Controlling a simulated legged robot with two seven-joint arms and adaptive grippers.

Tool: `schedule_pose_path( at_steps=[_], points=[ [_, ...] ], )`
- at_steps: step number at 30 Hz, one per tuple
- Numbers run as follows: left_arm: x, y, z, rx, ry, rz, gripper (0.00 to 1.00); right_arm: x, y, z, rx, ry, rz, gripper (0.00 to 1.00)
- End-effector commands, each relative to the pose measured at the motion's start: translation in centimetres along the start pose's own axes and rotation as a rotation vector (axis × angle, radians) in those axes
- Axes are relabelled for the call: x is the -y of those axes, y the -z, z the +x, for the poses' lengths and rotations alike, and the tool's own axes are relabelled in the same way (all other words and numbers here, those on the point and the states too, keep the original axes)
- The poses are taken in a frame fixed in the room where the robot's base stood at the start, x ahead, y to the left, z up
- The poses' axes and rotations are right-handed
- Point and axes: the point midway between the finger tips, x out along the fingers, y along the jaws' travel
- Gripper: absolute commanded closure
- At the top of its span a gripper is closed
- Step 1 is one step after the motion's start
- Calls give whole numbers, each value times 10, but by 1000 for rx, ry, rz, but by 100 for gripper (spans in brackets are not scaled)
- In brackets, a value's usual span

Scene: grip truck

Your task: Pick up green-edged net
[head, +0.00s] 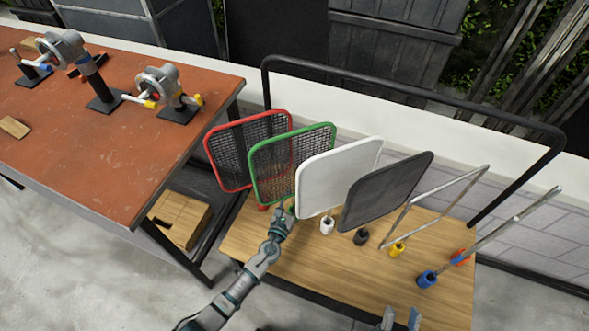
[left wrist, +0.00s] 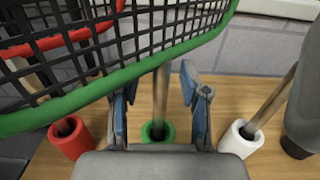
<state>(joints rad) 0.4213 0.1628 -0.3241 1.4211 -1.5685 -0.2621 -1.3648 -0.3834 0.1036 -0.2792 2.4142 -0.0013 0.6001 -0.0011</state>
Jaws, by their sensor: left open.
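The green-edged net (head: 291,163) stands upright on the wooden cart, with black mesh inside a green frame. In the left wrist view its green rim (left wrist: 120,77) crosses the top, and its pole (left wrist: 160,95) rises from a green socket (left wrist: 157,132). My left gripper (head: 284,212) is low at this net; in the left wrist view its blue-padded fingers (left wrist: 160,108) are apart, one on each side of the pole. I cannot tell whether they touch it.
A red-edged net (head: 222,160) stands close on the left, a white panel (head: 338,178) and a dark panel (head: 388,190) on the right. Further right are bare metal frames (head: 440,205). A black rail (head: 400,90) borders the wooden cart (head: 345,272). A red-topped workbench (head: 110,150) stands left.

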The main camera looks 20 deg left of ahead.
Motion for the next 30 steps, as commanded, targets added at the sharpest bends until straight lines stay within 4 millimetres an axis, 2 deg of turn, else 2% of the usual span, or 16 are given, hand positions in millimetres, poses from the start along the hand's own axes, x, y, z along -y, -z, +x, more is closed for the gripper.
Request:
schedule_pose_path(
  at_steps=[3, 6, 9, 23, 30],
  points=[
    [0, -1, 0, 1, 0, 0, 55, 0, 0, 0, 0, 0, 0, 60],
    [0, -1, 0, 0, 0, 0, 80, 0, 0, 0, 2, 0, 0, 60],
    [0, 0, 0, 0, 0, 0, 100, 0, -2, 1, 4, 0, 0, 60],
    [0, -4, 0, 2, 0, -1, 100, 0, -2, 4, 12, 1, -1, 60],
    [0, -20, 0, 6, 0, -1, 100, -2, -22, 6, 174, -1, -15, 60]
  ],
)
